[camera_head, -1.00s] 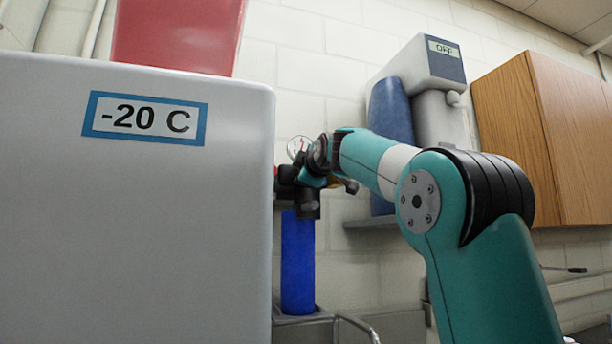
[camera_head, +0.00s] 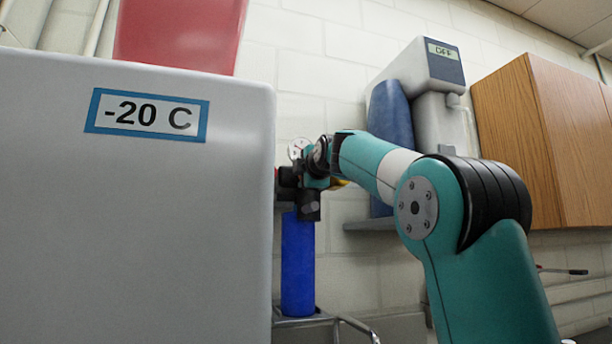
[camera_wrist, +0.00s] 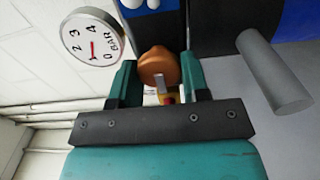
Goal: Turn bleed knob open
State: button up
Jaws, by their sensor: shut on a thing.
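The bleed knob appears in the wrist view as a rounded orange-brown knob (camera_wrist: 158,66) with a light mark on its lower part. The two teal fingers of my gripper (camera_wrist: 160,80) are shut on it, one on each side. A round pressure gauge (camera_wrist: 93,37) marked BAR, with a red needle, is just left of the knob. In the head view my gripper (camera_head: 312,180) is at the dark fitting above a blue cylinder (camera_head: 298,265); the knob is hidden there by my arm and the fitting. The gauge (camera_head: 298,148) shows partly behind my wrist.
A large pale freezer (camera_head: 130,230) labelled -20 C fills the left, close beside the cylinder. A grey cylindrical part (camera_wrist: 272,70) sits right of my gripper in the wrist view.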

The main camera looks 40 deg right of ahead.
jog(key=o, duration=0.9)
jog(key=shift+s, duration=0.1)
jog(key=b+v, duration=0.6)
jog(key=v, duration=1.1)
jog(key=shift+s, duration=0.1)
jog(key=shift+s, duration=0.1)
